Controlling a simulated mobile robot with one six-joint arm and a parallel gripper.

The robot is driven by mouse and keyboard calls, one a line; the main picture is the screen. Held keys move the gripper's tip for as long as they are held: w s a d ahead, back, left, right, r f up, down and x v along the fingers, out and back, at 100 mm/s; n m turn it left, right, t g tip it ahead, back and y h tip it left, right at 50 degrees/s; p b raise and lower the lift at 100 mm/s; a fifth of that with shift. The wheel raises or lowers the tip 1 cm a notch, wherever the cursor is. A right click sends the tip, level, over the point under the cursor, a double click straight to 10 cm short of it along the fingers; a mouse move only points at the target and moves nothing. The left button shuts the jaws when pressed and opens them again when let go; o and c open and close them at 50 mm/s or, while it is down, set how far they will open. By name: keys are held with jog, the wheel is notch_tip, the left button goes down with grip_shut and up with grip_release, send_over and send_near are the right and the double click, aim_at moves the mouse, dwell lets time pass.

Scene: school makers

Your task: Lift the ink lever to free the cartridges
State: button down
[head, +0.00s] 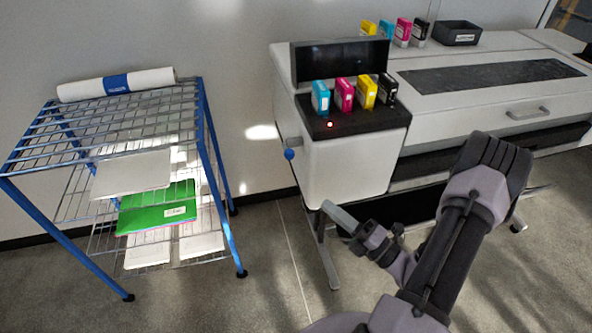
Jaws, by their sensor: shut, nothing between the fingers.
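The ink lever (289,154) ends in a blue ball on the left side of the white printer's ink bay (345,165), below the level of the cartridges. Cyan (320,97), magenta (343,95), yellow (366,92) and black (387,90) cartridges stand in a row in the bay. The bay's dark lid (340,61) stands up behind them.
More cartridges, including a magenta one (403,32), stand on the printer's top beside a black tray (456,33). A blue-framed wire rack (205,130) with paper stacks and a white roll (115,84) stands at left. Open floor lies between rack and printer.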

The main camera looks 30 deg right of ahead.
aim_at(286, 149)
jog(key=d+b+x, duration=0.2)
jog(key=b+x, duration=0.1)
jog(key=x, duration=1)
jog(key=shift+w+d+r, duration=0.25)
jog(key=shift+w+r, duration=0.05)
jog(key=shift+w, duration=0.05)
